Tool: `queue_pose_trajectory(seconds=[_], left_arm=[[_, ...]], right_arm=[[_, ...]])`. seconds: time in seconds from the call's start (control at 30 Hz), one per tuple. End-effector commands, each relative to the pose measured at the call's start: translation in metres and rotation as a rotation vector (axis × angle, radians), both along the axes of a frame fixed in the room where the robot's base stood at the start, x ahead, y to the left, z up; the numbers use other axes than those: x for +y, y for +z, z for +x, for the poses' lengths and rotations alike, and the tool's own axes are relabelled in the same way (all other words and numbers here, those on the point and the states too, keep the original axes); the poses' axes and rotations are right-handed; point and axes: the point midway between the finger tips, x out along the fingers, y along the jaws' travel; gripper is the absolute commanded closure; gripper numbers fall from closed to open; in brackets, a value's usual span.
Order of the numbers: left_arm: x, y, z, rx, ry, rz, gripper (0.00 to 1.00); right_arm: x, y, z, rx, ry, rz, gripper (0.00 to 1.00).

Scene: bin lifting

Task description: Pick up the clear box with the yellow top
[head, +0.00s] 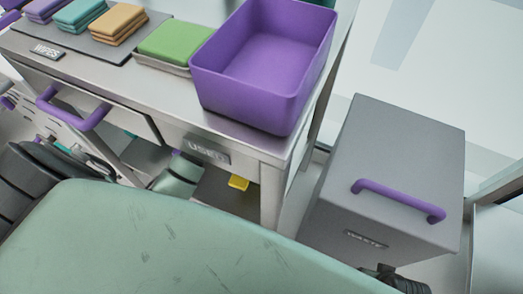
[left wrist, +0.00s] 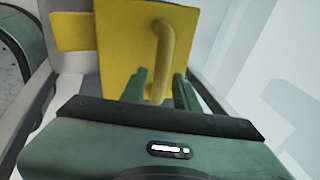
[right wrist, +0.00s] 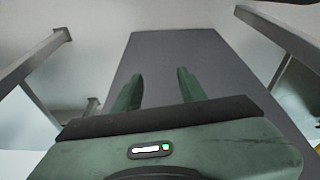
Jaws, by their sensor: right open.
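A yellow top (left wrist: 125,45) with a raised yellow bar handle (left wrist: 162,50) fills much of the left wrist view. My left gripper (left wrist: 162,90) has its fingers apart, one on each side of the handle's near end; I cannot tell whether they touch it. The clear body of the box cannot be made out. In the head view, a small yellow piece (head: 238,182) shows under the cart; the rest is hidden. My right gripper (right wrist: 160,85) is open and empty, facing a plain grey surface (right wrist: 185,60).
A metal cart (head: 185,92) carries a purple bin (head: 255,102), a green stack (head: 175,42) and folded wipes (head: 120,22). A grey waste box (head: 395,150) with a purple handle (head: 400,197) stands at its right. Metal legs (right wrist: 285,40) flank the right wrist view.

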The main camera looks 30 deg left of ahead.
Motion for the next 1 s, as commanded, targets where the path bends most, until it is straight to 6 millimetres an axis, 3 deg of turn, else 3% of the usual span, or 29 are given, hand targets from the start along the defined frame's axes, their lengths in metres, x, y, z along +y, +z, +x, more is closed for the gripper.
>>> queue_pose_trajectory(seconds=[0.23, 0.4, 1.0], left_arm=[[-0.006, -0.031, 0.011, 0.001, 0.001, -0.003, 0.69], [-0.007, -0.042, 0.015, 0.000, 0.000, 0.001, 0.69], [-0.007, -0.044, 0.016, 0.000, 0.000, 0.001, 0.69]], right_arm=[[-0.001, 0.038, -0.002, -0.024, -0.003, 0.001, 0.59], [-0.002, 0.056, -0.005, -0.031, -0.004, 0.002, 0.59], [-0.002, 0.057, -0.005, -0.031, -0.005, 0.001, 0.59]])
